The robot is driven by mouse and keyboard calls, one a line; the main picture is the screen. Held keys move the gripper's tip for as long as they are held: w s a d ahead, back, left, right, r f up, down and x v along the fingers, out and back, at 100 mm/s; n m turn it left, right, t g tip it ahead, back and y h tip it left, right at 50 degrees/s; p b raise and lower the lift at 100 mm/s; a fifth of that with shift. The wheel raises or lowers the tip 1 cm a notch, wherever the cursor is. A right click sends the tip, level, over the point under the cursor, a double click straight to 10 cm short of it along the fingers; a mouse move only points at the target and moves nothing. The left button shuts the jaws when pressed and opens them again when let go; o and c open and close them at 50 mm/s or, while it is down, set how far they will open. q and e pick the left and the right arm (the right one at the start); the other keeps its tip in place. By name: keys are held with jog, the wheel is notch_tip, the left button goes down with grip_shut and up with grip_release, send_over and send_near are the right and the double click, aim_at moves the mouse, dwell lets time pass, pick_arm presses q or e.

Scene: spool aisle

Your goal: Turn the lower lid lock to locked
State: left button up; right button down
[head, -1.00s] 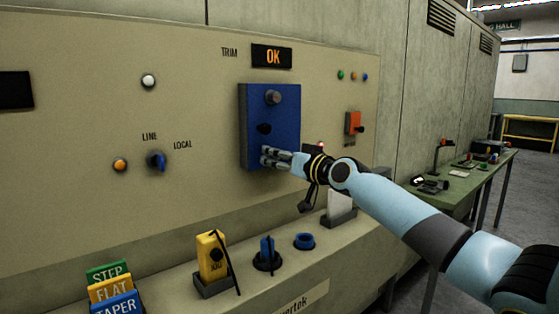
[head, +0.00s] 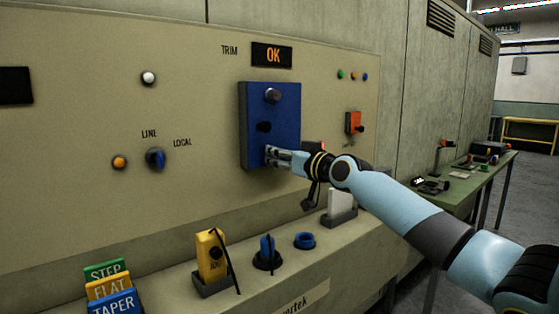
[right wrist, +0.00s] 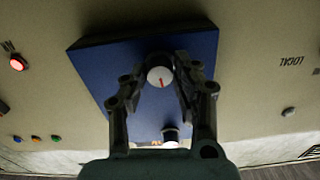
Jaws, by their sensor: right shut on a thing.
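A blue lid box (head: 253,110) is mounted on the beige panel. In the right wrist view, my right gripper (right wrist: 174,80) is shut on a round pale knob, the lower lid lock (right wrist: 160,77), which has a red mark running nearly along the fingers, slightly tilted. The blue box (right wrist: 95,65) lies behind it. My left gripper is not in view.
An OK display (head: 272,55) is above the box. An orange switch (head: 353,122) is to its right and a LINE/LOCAL knob (head: 156,158) to its left. The ledge (head: 190,252) below holds a yellow handset (head: 211,252) and blue parts. A green table (head: 470,180) stands far right.

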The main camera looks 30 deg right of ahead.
jog(key=n+b, duration=1.3)
jog(key=n, duration=0.3)
jog(key=shift+f+n, duration=0.15)
jog(key=shift+n, duration=0.15)
dwell(0.4)
jog(key=c, duration=1)
grip_release()
